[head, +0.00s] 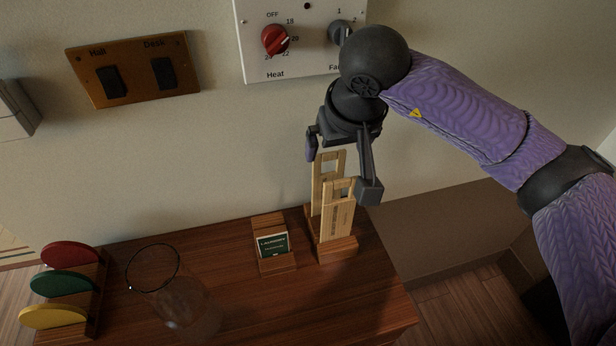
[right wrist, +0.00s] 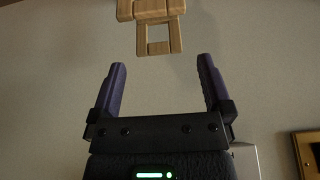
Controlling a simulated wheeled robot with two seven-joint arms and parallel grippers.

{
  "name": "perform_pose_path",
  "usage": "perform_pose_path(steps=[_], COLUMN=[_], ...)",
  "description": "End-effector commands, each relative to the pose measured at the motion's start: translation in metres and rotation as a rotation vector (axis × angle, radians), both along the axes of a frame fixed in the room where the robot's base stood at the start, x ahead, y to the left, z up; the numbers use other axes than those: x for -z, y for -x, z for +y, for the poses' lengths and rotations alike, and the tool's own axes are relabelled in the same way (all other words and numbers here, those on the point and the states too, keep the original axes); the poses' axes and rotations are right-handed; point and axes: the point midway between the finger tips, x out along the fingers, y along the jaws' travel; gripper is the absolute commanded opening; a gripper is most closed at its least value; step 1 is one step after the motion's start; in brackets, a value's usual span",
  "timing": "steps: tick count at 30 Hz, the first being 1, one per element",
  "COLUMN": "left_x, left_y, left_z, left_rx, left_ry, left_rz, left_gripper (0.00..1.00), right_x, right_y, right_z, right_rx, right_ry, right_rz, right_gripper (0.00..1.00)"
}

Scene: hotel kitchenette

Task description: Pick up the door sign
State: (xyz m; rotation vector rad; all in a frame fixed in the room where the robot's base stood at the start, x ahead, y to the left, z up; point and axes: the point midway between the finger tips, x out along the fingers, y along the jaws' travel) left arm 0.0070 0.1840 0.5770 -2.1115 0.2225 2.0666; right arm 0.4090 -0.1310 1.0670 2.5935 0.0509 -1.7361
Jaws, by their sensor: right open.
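Two pale wooden door signs, each with a cut-out near its top, stand upright in a dark wooden stand (head: 338,248) on the table. The front sign (head: 338,221) has small dark lettering; the back sign (head: 317,185) is partly hidden behind it. My right gripper (head: 341,168) is open and empty at the tops of the signs, its fingers pointing down. In the right wrist view, one wooden sign's cut-out top (right wrist: 157,17) shows just beyond the open fingertips (right wrist: 161,70), roughly centred between them. I cannot tell which sign this is. My left gripper is out of view.
A laundry card (head: 272,245) in a wooden holder stands left of the signs. A clear glass (head: 165,285) and a rack of coloured discs (head: 62,283) are further left. The wall behind carries a heat panel (head: 260,60) and a switch plate (head: 135,75).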

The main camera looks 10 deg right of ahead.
Motion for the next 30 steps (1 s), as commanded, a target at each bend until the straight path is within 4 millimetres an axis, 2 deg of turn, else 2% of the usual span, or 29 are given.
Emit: perform_pose_path(steps=[2,12,15,23,30], left_x=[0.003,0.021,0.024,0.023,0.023], left_y=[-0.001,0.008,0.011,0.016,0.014], left_z=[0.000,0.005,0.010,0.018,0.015], left_rx=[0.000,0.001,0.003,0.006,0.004], left_ry=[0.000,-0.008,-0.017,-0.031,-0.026], left_rz=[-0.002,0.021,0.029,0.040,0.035], left_gripper=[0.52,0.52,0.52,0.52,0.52], right_x=[0.007,0.075,0.088,0.090,0.090], right_y=[-0.002,-0.033,-0.039,-0.042,-0.042], right_z=[-0.001,-0.002,-0.002,-0.002,-0.002], right_rx=[0.000,0.002,0.001,0.001,0.000], right_ry=[0.007,0.002,0.002,0.002,0.001], right_rz=[0.002,0.007,0.005,0.002,0.002], right_gripper=[1.00,1.00,1.00,1.00,0.49])
